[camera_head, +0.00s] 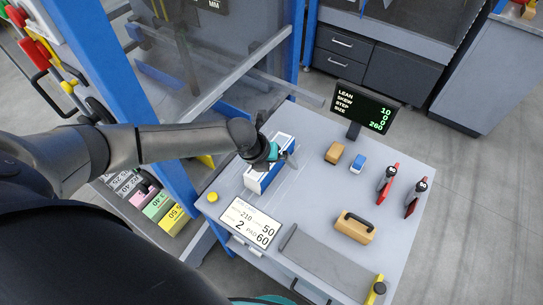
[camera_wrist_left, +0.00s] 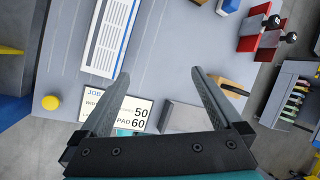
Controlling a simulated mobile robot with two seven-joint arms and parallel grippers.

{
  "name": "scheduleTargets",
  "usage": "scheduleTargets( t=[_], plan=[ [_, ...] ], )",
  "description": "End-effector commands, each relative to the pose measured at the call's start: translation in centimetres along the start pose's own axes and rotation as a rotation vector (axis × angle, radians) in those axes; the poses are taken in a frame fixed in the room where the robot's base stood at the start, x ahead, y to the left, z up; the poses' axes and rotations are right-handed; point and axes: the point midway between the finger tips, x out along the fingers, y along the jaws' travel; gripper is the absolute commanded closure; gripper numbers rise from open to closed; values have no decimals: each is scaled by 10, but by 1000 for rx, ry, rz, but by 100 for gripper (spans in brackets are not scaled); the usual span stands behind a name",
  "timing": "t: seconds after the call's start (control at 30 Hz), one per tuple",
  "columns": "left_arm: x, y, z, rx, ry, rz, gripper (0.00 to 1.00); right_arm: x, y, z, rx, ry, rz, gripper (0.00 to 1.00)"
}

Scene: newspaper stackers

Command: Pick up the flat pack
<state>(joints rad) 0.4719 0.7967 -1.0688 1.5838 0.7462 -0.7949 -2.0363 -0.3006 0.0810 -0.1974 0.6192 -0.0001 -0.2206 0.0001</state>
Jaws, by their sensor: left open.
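The flat pack appears to be the white, blue-edged slab (camera_head: 255,183) on the grey bench, partly hidden by my left gripper in the head view. In the left wrist view its pale, lined face with a blue stripe (camera_wrist_left: 108,35) lies at the upper left, cut off by the top edge. My left gripper (camera_head: 287,157) is over the slab in the head view. In the left wrist view the gripper (camera_wrist_left: 160,76) is open with nothing between its fingers, and the slab lies beyond and left of the fingertips. My right gripper does not show.
On the bench (camera_head: 320,215) are a job card (camera_head: 250,222), a yellow button (camera_head: 212,197), a wooden block with a handle (camera_head: 354,227), a small tan block (camera_head: 334,152), a blue block (camera_head: 358,163) and two red-and-black tools (camera_head: 387,182). A display (camera_head: 362,108) stands behind. A blue post (camera_head: 140,100) rises left.

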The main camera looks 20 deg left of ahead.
Motion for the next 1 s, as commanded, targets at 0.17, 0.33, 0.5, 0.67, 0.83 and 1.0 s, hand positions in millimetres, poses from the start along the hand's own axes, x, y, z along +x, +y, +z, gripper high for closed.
scheduleTargets(
  t=[0.17, 0.33, 0.5, 0.67, 0.83, 1.0],
  plan=[
    [-29, 35, 40, 295, -13, 61, 0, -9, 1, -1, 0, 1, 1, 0],
    [-42, 54, 56, 438, -10, 90, 0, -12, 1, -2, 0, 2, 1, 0],
    [-42, 58, 59, 474, -8, 95, 0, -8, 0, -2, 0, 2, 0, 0],
    [-31, 59, 59, 473, -9, 94, 0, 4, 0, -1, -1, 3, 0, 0],
    [-15, 61, 59, 471, -9, 95, 0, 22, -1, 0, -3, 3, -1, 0],
    [0, 62, 60, 471, -9, 94, 0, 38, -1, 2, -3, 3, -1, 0]
  ],
)
